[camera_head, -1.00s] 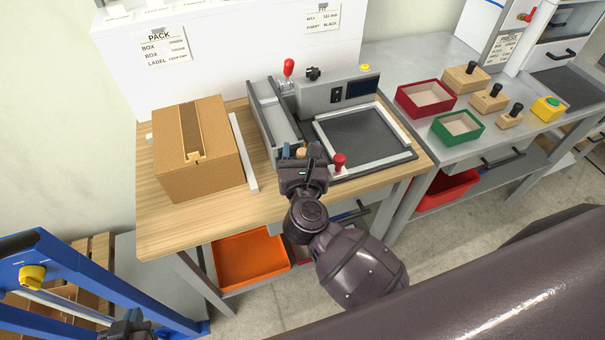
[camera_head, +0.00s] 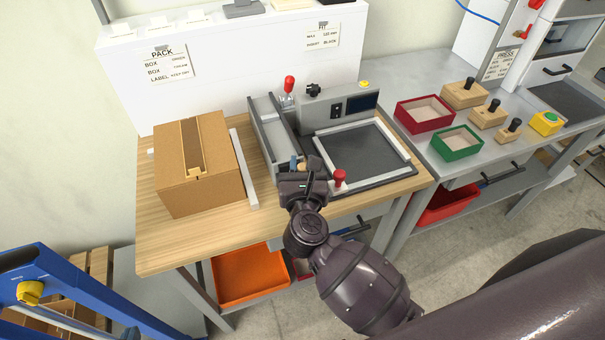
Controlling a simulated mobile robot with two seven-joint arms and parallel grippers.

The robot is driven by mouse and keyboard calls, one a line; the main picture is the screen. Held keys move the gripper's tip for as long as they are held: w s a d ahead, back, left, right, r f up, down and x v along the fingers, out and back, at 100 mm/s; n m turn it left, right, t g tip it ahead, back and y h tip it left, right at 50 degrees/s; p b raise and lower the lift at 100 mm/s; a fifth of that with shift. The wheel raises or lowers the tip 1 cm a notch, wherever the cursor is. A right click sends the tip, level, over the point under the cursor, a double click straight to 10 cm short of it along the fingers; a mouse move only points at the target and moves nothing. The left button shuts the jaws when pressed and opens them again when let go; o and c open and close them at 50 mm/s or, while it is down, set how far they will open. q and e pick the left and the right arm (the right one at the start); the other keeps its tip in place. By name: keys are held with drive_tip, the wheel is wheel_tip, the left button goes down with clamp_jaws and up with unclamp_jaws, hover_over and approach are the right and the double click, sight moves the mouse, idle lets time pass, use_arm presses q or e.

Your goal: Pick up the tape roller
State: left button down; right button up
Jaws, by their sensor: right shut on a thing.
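My right gripper (camera_head: 304,172) is over the front edge of the wooden bench, at the left front of the grey fixture. It is shut on a small tan and blue thing (camera_head: 301,164), which seems to be the tape roller. Most of it is hidden by the gripper, and I cannot tell whether it still touches the bench.
A cardboard box (camera_head: 225,177) with tape on top stands on the wooden bench (camera_head: 165,243) to the left. The grey fixture (camera_head: 393,178) has red-knobbed levers. Red (camera_head: 425,128) and green (camera_head: 458,153) trays stand on the right bench. An orange bin (camera_head: 245,290) is below.

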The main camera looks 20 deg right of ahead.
wheel_tip(320, 180, up, 20)
drive_tip(key=p, duration=0.3)
drive_tip(key=shift+f, duration=0.1)
idle(0.6)
drive_tip(key=shift+f, duration=0.15)
